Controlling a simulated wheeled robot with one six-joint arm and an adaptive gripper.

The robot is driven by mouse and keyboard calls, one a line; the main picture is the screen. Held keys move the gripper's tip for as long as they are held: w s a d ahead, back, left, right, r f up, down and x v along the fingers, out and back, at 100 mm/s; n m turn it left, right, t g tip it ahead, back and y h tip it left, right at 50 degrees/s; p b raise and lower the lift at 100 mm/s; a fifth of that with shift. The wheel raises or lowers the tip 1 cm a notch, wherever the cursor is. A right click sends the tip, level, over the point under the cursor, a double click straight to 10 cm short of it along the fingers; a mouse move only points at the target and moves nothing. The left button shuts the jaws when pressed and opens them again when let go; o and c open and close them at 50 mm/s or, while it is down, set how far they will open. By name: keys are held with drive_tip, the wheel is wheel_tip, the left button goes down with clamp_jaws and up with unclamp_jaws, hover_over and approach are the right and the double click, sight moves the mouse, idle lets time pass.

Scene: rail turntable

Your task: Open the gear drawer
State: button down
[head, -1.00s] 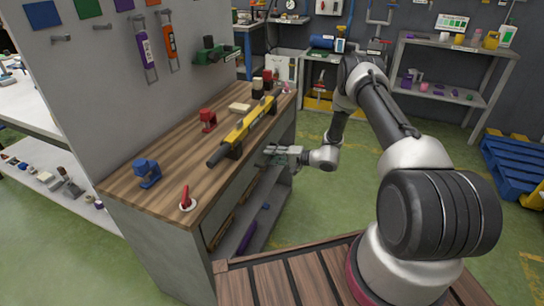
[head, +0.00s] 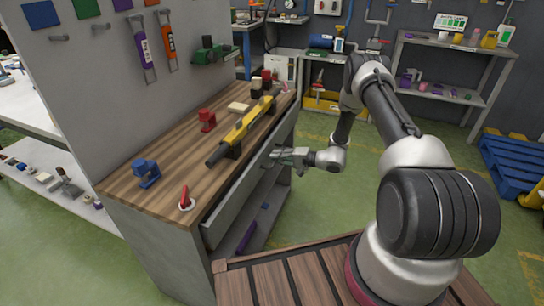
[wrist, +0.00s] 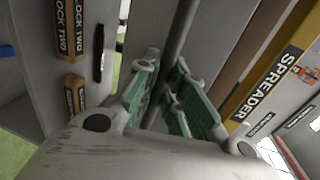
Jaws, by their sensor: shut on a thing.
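The grey drawer front (head: 237,196) runs along the long side of the wood-topped workbench (head: 165,195). It stands out a little from under the top, with a narrow gap at its near end. My gripper (head: 274,155) is at the far part of this front, just below the bench edge. In the wrist view my gripper's green-padded fingers (wrist: 172,92) are shut on a dark upright bar, the drawer handle (wrist: 181,35). The inside of the drawer is hidden, and I read no gear label on it.
A yellow and black spreader tool (head: 243,130) lies on the bench top, beside a blue clamp-like part (head: 146,172), a red one (head: 207,119) and a red-handled switch (head: 185,198). A low shelf lies under the drawer.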

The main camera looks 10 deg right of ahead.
drive_tip(key=f+v, duration=0.2)
drive_tip(key=v, duration=0.8)
drive_tip(key=f+v, duration=0.2)
drive_tip(key=v, duration=0.9)
drive_tip(key=shift+s+d+f, duration=0.2)
drive_tip(key=shift+s+d, duration=0.2)
drive_tip(key=shift+d, duration=0.15)
drive_tip(key=c, duration=1.5)
unclamp_jaws()
drive_tip(key=v, duration=1.2)
